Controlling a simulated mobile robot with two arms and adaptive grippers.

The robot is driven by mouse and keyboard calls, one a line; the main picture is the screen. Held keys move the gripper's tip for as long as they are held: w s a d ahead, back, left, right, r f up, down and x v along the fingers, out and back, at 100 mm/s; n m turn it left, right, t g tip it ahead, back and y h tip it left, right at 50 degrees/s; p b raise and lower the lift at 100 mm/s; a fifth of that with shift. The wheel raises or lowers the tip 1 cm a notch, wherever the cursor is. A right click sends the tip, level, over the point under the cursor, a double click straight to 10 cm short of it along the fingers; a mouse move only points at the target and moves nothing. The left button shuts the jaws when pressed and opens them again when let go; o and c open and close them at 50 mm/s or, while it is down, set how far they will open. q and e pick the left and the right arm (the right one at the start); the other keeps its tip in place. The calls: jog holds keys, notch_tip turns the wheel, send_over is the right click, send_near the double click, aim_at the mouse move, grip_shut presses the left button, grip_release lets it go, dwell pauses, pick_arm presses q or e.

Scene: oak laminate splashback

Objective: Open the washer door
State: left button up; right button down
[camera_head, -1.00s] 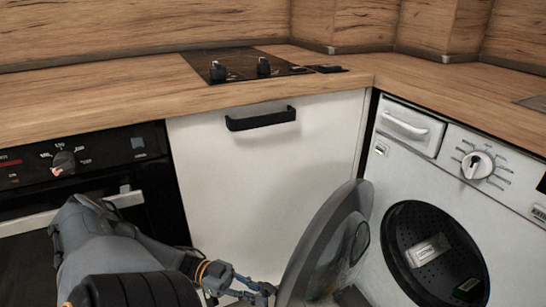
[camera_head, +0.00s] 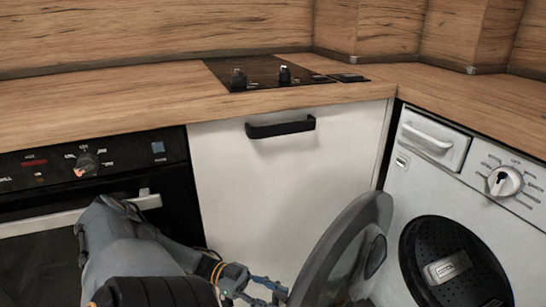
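The washer (camera_head: 409,180) is a white front-loader at the right. Its round grey door (camera_head: 336,252) is swung open to the left, and the dark drum opening (camera_head: 448,262) shows. A pale item with a dark label (camera_head: 447,267) is inside the drum. My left gripper (camera_head: 277,290) is at the lower middle, beside the outer side of the door near its left edge. Its blue-grey fingers look spread apart with nothing between them. Whether a finger touches the door I cannot tell. My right gripper is not in view.
A white cabinet (camera_head: 275,195) with a black handle (camera_head: 280,127) stands left of the washer. The black oven (camera_head: 100,165) with a metal handle is behind my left arm. A wooden counter (camera_head: 130,118) with a black cooktop (camera_head: 270,73) runs above.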

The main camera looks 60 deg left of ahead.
pick_arm(q)
jog(key=shift+s, duration=0.2)
dwell(0.5)
jog(key=shift+d, duration=0.5)
jog(key=shift+n+t, duration=0.3)
jog(key=d, duration=0.5)
jog(key=w+d, duration=0.1)
jog(key=d, duration=0.1)
jog(key=shift+d, duration=0.4)
jog(key=w+d+n+t+y+b, duration=0.1)
jog(key=w+d+b, duration=0.2)
jog(key=w+d, duration=0.3)
jog(key=w+d+n+t+y+b, duration=0.1)
jog(key=w+d, duration=0.5)
jog(key=d, duration=0.8)
jog(key=shift+d+n+t+y+b, duration=0.3)
jog(key=shift+t+y+b, duration=0.2)
jog(key=shift+b, duration=0.5)
